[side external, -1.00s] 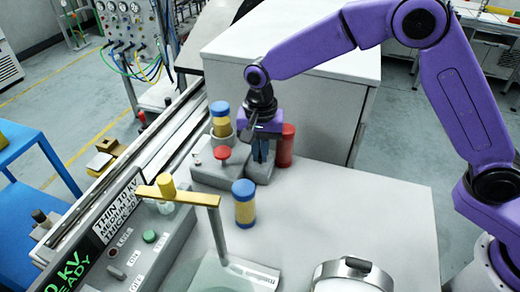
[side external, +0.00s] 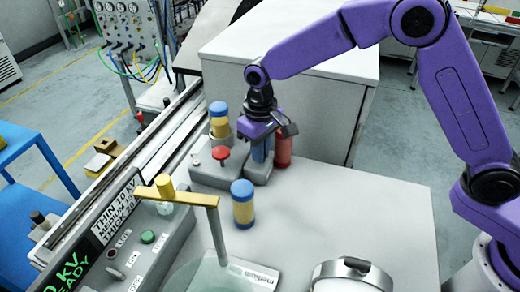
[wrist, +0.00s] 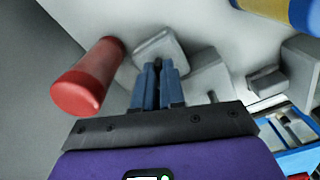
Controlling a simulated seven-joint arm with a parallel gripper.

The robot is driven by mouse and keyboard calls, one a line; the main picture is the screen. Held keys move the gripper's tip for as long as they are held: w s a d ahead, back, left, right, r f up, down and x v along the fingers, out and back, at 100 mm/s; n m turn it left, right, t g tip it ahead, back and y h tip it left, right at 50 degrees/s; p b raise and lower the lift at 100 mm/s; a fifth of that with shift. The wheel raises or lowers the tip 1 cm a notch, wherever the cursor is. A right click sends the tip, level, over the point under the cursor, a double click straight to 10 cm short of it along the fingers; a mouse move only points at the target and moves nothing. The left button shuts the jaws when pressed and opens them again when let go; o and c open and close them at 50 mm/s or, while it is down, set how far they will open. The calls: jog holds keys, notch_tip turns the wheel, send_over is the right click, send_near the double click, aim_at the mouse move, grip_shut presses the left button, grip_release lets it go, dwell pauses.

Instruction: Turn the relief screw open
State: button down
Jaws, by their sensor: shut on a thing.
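My gripper (side external: 260,160) points down over the right part of a grey block (side external: 232,178) at the back of the bench. Its blue fingers are close together and shut on a small part there, which I take to be the relief screw; the fingers hide it. In the wrist view the closed fingertips (wrist: 158,68) stand against a grey block (wrist: 160,45). A red knob (side external: 222,153) on a stem and a small pale knob (side external: 196,156) stand on the block left of my gripper.
A red cylinder (side external: 283,152) stands close right of my gripper; it also shows in the wrist view (wrist: 88,78). A blue-and-yellow cylinder (side external: 219,120) stands behind left, another (side external: 243,205) in front. A yellow-topped arm (side external: 180,195) rises at front left.

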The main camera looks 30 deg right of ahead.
jog(key=n, duration=0.4)
jog(key=shift+w+r+n, duration=0.1)
jog(key=shift+n, duration=0.3)
jog(key=n, duration=0.3)
jog(key=shift+d+n, duration=0.1)
jog(key=shift+n, duration=0.2)
jog(key=n, duration=0.4)
jog(key=shift+w, duration=0.1)
jog(key=n, duration=0.4)
jog(key=shift+n, duration=0.3)
jog(key=c, duration=1.2)
grip_release()
